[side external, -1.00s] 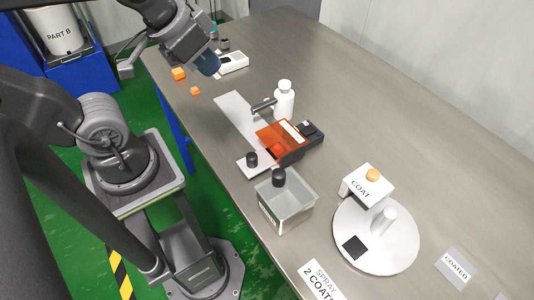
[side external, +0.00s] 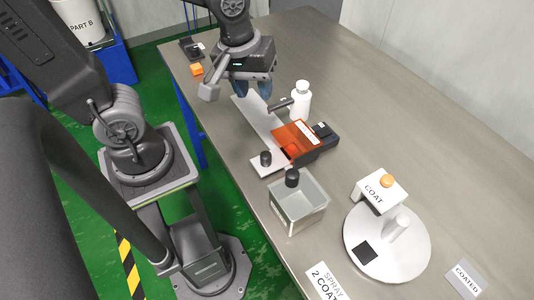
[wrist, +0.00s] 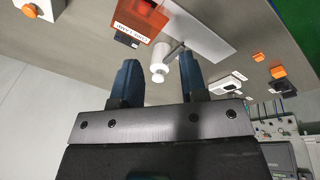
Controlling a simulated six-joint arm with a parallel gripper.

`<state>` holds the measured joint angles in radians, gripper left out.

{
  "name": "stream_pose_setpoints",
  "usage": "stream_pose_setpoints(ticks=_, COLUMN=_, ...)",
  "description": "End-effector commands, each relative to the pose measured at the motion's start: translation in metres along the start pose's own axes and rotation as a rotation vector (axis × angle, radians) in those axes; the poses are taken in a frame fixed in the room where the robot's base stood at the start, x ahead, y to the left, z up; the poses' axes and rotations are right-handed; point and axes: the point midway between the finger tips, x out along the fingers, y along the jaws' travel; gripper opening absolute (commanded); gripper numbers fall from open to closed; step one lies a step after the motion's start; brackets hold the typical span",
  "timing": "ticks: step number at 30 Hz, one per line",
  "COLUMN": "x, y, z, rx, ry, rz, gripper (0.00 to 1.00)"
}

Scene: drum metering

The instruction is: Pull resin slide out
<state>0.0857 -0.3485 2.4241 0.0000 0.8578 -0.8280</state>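An orange see-through cover (side external: 297,134) sits on a dark device (side external: 322,142), with a red-orange block (side external: 291,150) under it. A pale flat plate with a black knob (side external: 265,158) sticks out at its near left side; I cannot tell for sure which part is the resin slide. A second black knob (side external: 292,177) stands at the back of the grey metal bin (side external: 300,222). My gripper (side external: 252,90) is above the far end of a long pale strip (side external: 259,116), apart from the knobs. In the wrist view its blue fingers (wrist: 159,62) are spread and empty.
A white bottle (side external: 300,100) stands beside a dark nozzle-like bar (side external: 280,104). The table's right back is clear.

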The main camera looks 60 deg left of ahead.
Motion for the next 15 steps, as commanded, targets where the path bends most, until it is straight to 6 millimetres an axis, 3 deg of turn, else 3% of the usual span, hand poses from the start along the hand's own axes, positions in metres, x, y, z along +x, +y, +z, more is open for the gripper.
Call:
stream_pose_setpoints(ticks=3, x=0.028, y=0.008, z=0.004, rx=-0.237, ry=-0.061, rz=-0.079, gripper=0.39)
stream_pose_setpoints(ticks=7, x=0.049, y=0.012, z=0.008, rx=-0.434, ry=-0.088, rz=-0.147, gripper=0.39)
stream_pose_setpoints(ticks=15, x=0.068, y=0.013, z=0.011, rx=-0.568, ry=-0.095, rz=-0.193, gripper=0.39)
